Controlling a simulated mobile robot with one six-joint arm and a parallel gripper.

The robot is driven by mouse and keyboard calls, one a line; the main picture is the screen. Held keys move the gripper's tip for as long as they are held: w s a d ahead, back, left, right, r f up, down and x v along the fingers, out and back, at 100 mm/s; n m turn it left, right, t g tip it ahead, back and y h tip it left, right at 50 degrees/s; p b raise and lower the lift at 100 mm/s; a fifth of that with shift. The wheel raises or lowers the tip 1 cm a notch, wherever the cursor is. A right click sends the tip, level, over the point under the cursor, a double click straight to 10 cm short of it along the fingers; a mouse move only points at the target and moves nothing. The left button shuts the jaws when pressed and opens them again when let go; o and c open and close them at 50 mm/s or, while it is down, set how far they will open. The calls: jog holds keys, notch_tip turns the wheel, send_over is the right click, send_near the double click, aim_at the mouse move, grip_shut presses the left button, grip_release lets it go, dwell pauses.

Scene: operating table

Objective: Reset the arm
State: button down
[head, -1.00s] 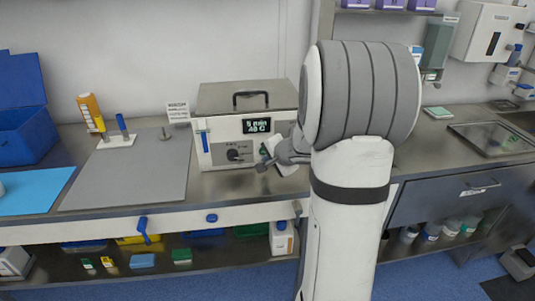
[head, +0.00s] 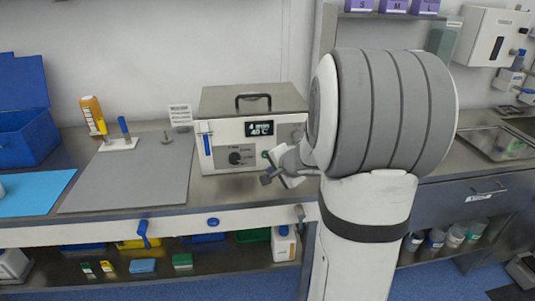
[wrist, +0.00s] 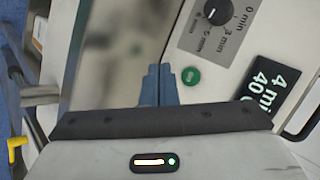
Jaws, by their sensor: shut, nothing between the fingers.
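My gripper (head: 267,179) is in front of the lower right of a white box-shaped machine with a steel lid (head: 250,140). In the wrist view the two blue-grey fingertips (wrist: 159,72) are together, with nothing between them. The machine's green button (wrist: 191,75) is just right of the fingertips in that view, apart from them in the picture. The display (wrist: 272,90) reads 4 min and 40. The dial (wrist: 216,13) is above the button. My large arm link hides the machine's right side in the head view.
A grey mat (head: 130,185) with a small stand holding a blue-handled tool (head: 122,135) lies to the left. Further left are a blue box (head: 25,120) and a light blue sheet (head: 35,190). A steel sink (head: 495,143) is at the right.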

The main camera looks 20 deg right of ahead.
jog(key=shift+w, duration=0.1)
jog(key=s+a+r+n+g+y+p, duration=0.1)
jog(key=s+a+r+n+g+y, duration=0.1)
jog(key=s+a+n, duration=0.4)
jog(key=s+a+r+n+g+y, duration=0.1)
jog(key=s+a+r+n, duration=0.15)
jog(key=a, duration=0.65)
jog(key=s+n+g+h+p, duration=0.1)
jog(key=s+n+g+h, duration=0.3)
jog(key=s, duration=1.1)
jog(key=shift+s+r+n, duration=0.25)
jog(key=shift+s+n, duration=0.05)
jog(key=shift+n, duration=0.55)
